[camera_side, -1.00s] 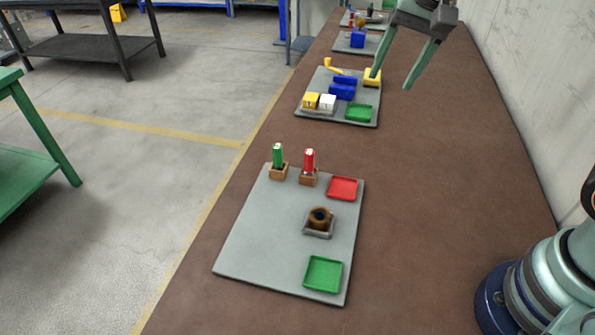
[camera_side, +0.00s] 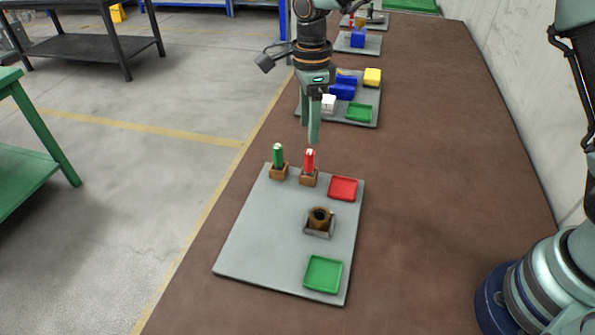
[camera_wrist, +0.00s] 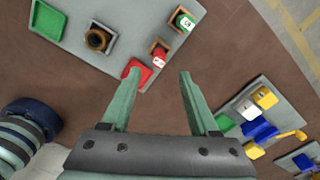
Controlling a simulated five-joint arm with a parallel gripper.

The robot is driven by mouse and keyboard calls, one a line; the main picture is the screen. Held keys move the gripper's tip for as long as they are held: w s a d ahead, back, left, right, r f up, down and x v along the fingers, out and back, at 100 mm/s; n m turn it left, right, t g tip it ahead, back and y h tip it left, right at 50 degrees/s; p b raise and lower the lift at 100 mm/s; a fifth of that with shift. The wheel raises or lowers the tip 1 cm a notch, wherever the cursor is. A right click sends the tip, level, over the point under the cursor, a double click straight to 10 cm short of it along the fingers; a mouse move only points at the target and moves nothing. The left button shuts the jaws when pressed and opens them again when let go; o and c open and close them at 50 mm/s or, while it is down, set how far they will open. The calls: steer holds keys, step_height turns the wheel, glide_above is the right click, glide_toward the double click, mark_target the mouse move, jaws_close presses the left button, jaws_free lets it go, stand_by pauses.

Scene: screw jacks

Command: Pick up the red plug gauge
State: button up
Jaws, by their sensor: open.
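The red plug gauge (camera_side: 309,160) stands upright in a small brown holder (camera_side: 309,179) at the far edge of the grey board. It also shows in the wrist view (camera_wrist: 158,60), beyond my fingertips and between their lines. My gripper (camera_side: 314,138) is open and empty, pointing down just above the red gauge in the side view. In the wrist view its two fingers (camera_wrist: 160,78) are spread apart. The green plug gauge (camera_side: 278,156) stands in its own brown holder to the left of the red one.
The grey board (camera_side: 255,235) also carries a red tray (camera_side: 343,188), a green tray (camera_side: 323,273) and a brown ring-shaped socket (camera_side: 320,218). Another board with blue, yellow and white blocks (camera_side: 343,88) lies behind. The brown bench right of the boards is clear.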

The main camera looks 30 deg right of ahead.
mark_target(309, 152)
step_height(309, 152, down, 8)
steer(key=shift+s+f, duration=0.15)
jaws_close()
stand_by(0.4)
